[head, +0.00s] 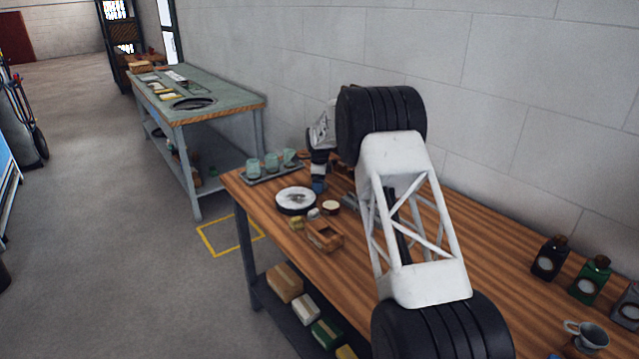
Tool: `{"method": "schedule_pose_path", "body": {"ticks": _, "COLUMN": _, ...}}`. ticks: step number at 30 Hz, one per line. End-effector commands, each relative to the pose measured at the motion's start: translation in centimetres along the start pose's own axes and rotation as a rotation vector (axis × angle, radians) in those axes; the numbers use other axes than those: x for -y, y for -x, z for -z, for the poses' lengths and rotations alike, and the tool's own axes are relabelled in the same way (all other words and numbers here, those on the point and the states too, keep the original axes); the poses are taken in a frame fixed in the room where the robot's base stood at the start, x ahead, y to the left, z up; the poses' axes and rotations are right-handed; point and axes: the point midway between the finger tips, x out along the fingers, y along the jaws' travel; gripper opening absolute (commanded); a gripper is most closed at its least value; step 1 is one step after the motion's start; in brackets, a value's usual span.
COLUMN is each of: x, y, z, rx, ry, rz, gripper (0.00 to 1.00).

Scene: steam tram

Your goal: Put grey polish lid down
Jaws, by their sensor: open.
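My gripper (318,187) is at the far left end of the wooden bench, pointing down close to the bench top; it is small in the picture and its jaws are open. I cannot pick out the grey polish lid for certain. A small pale grey piece (314,213) lies just in front of the gripper, but I cannot tell whether it is the lid. A small round tin (331,207) with a pale top stands to its right. A round white dish with a dark rim (296,201) is left of the gripper.
A tray (262,174) with several pale green cups is behind the dish. A wooden box (325,236) sits at the front edge. Dark and green bottles (592,279) and a metal cup (586,336) are at the right.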

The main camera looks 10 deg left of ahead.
Motion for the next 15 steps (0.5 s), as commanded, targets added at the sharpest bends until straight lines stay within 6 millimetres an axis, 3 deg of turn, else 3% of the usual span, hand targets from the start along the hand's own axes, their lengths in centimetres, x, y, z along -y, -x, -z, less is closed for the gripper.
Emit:
{"method": "schedule_pose_path", "body": {"ticks": 8, "x": 0.0, "y": 0.8, "z": 0.0, "rx": 0.000, "ry": 0.000, "rz": 0.001, "gripper": 0.95}}
{"method": "schedule_pose_path", "body": {"ticks": 15, "x": 0.0, "y": 3.3, "z": 0.0, "rx": 0.000, "ry": 0.000, "rz": 0.001, "gripper": 0.95}}
